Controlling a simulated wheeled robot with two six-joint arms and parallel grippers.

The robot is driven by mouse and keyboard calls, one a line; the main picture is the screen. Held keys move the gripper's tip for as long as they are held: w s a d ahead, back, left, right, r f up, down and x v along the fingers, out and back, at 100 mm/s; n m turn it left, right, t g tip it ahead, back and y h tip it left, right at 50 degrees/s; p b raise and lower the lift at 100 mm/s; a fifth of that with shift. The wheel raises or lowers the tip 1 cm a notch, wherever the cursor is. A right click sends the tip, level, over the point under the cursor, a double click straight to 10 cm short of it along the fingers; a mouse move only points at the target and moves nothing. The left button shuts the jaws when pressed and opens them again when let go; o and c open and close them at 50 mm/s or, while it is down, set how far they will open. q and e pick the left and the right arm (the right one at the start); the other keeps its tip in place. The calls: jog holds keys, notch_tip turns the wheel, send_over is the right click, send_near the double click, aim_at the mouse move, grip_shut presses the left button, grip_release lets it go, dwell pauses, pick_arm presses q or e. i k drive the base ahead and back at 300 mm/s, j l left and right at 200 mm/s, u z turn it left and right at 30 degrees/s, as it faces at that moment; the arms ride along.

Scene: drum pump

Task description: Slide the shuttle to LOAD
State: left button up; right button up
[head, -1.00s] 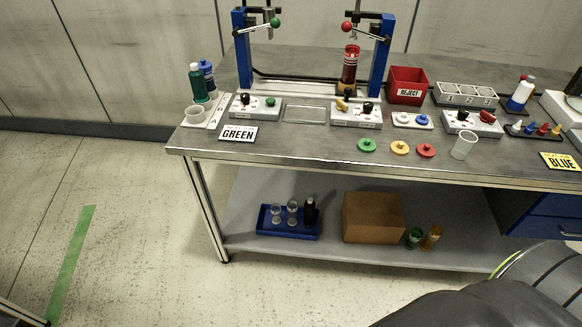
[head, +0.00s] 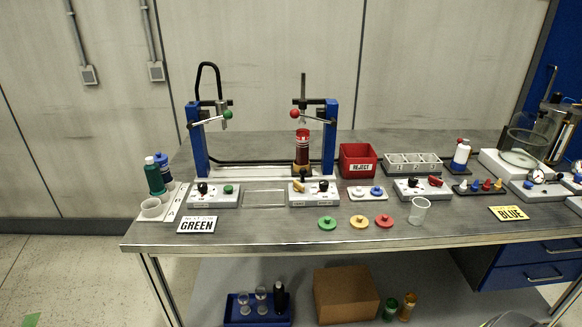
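A dark red cylinder (head: 302,148) stands upright between the two blue posts, close to the right post (head: 330,138). It rests on a small brownish base (head: 302,169), which looks like the shuttle, on the pale rail (head: 255,173). The left end of the rail, by the left post (head: 196,140), holds nothing. A green-knobbed lever (head: 227,114) is on the left post. I cannot read a LOAD mark. Neither of my grippers is in view.
Control boxes (head: 213,197) and (head: 314,195) stand before the rail, with a clear plate (head: 263,198) between them. A red REJECT bin (head: 358,160) is to the right. Coloured discs (head: 327,223) and a clear cup (head: 419,211) are near the front edge.

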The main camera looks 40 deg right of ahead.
aim_at(296, 170)
jog(key=i+l+z, duration=0.2)
jog(key=i, duration=0.25)
jog(key=i+l+z, duration=0.2)
jog(key=i, duration=0.25)
jog(key=j, duration=0.1)
